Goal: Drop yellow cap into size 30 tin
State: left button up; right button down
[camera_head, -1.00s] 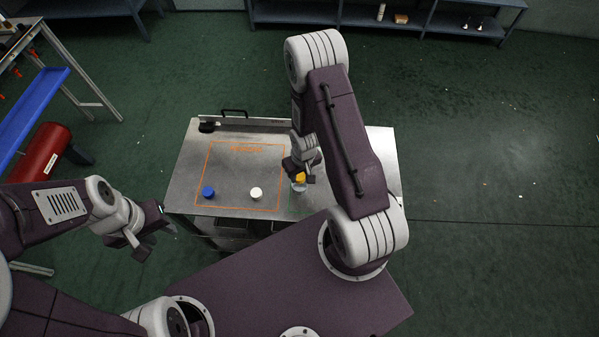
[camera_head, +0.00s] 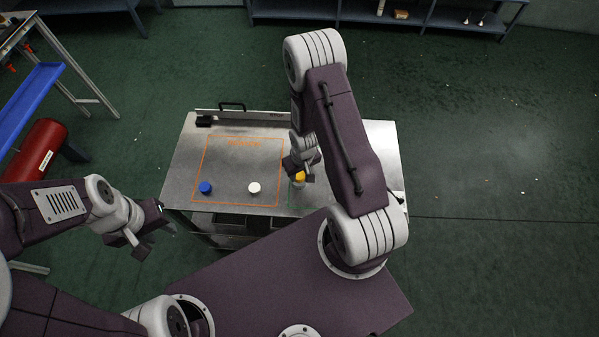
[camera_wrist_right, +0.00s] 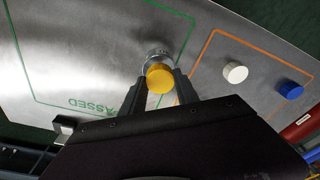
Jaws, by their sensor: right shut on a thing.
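My right gripper (camera_head: 300,172) is shut on the yellow cap (camera_head: 300,177) above the right part of the metal table. In the right wrist view the yellow cap (camera_wrist_right: 160,79) sits between the two fingertips (camera_wrist_right: 161,84). A small round silvery thing (camera_wrist_right: 157,54) shows just beyond the cap, partly hidden by it; I cannot read a size on it or tell whether the cap touches it. It lies inside the green outline. My left gripper (camera_head: 150,230) hangs off the table's left side, and its jaw opening is unclear.
The metal table (camera_head: 180,165) has an orange outline holding a blue cap (camera_head: 205,187) and a white cap (camera_head: 254,188). A green outline marked PASSED (camera_wrist_right: 93,106) lies beside it. A red cylinder (camera_head: 38,150) and blue tray (camera_head: 28,105) stand left.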

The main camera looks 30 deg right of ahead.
jog(key=c, duration=0.8)
grip_release()
jog(key=shift+c, duration=0.2)
jog(key=shift+r, duration=0.1)
notch_tip(320, 180, up, 9)
jog(key=s+p, duration=0.1)
jog(key=p, duration=0.2)
jog(key=shift+p, duration=0.35)
